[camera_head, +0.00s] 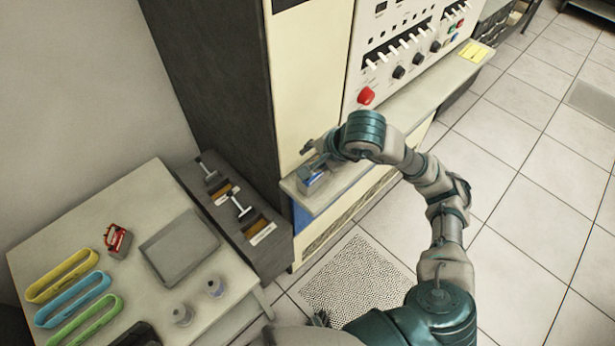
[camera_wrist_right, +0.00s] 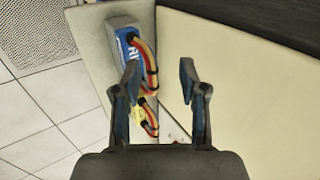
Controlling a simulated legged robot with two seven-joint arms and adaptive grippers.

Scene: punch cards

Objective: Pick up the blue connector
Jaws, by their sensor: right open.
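The blue connector (camera_head: 312,180) stands at the near left end of the cabinet's narrow shelf. In the right wrist view the blue connector (camera_wrist_right: 128,47) has a grey housing, white lettering and red, yellow and black cables. My right gripper (camera_head: 312,160) is at that shelf end, close to the connector. A yellow connector (camera_wrist_right: 137,113) with cables is partly hidden by that finger. My left gripper is not in view.
The shelf (camera_head: 410,103) runs along the cream cabinet (camera_head: 308,75), below a panel with switches and a red knob (camera_head: 366,96). A table at left holds yellow, blue and green loops (camera_head: 62,276), a grey tray (camera_head: 180,247) and small cups. Open tiled floor lies right.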

